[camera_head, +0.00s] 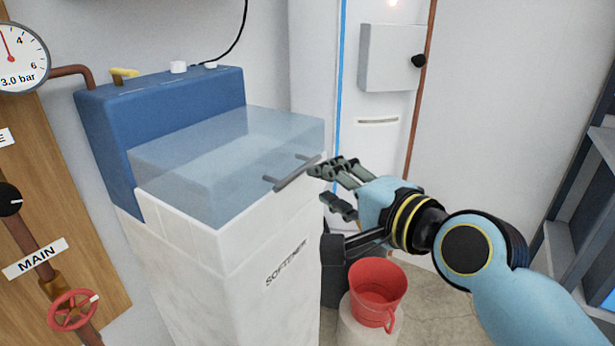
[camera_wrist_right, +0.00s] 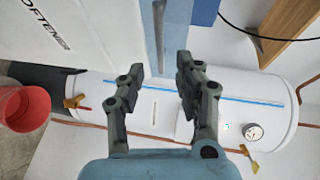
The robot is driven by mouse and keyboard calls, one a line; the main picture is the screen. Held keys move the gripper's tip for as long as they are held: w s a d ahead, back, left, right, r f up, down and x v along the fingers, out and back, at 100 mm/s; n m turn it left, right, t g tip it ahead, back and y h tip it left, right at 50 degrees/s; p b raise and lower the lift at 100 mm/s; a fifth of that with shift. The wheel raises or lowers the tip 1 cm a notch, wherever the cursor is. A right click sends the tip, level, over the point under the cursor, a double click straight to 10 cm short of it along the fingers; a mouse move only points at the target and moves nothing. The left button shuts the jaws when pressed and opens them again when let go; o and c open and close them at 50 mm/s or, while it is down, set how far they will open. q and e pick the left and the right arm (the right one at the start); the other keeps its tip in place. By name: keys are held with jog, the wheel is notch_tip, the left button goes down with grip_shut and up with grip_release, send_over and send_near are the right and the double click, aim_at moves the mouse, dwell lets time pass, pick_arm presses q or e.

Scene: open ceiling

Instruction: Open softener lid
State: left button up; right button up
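The softener (camera_head: 240,255) is a white cabinet with a blue back housing (camera_head: 165,100) and a label on its front. Its translucent blue lid (camera_head: 225,150) lies shut on top. A grey bar handle (camera_head: 291,174) is fixed along the lid's front edge. My right gripper (camera_head: 322,185) is just right of the handle's far end, fingers pointing at it. In the right wrist view, the gripper's fingers (camera_wrist_right: 160,68) are spread, with the handle (camera_wrist_right: 158,38) ahead in line with the gap. I cannot tell whether they touch. My left gripper is not in view.
A red bucket (camera_head: 377,290) stands on a white round stand below my right arm. A white unit with a grey box (camera_head: 389,57) is behind. Dark shelving (camera_head: 590,190) stands at right. A wooden board with a gauge (camera_head: 20,58) and red valve wheel (camera_head: 72,309) is at left.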

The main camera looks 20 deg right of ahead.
aim_at(301, 173)
jog(key=x, duration=0.8)
jog(key=shift+w+b, duration=0.25)
jog(key=shift+b, duration=0.15)
jog(key=shift+c, duration=0.2)
jog(key=shift+a+f, duration=0.1)
grip_shut()
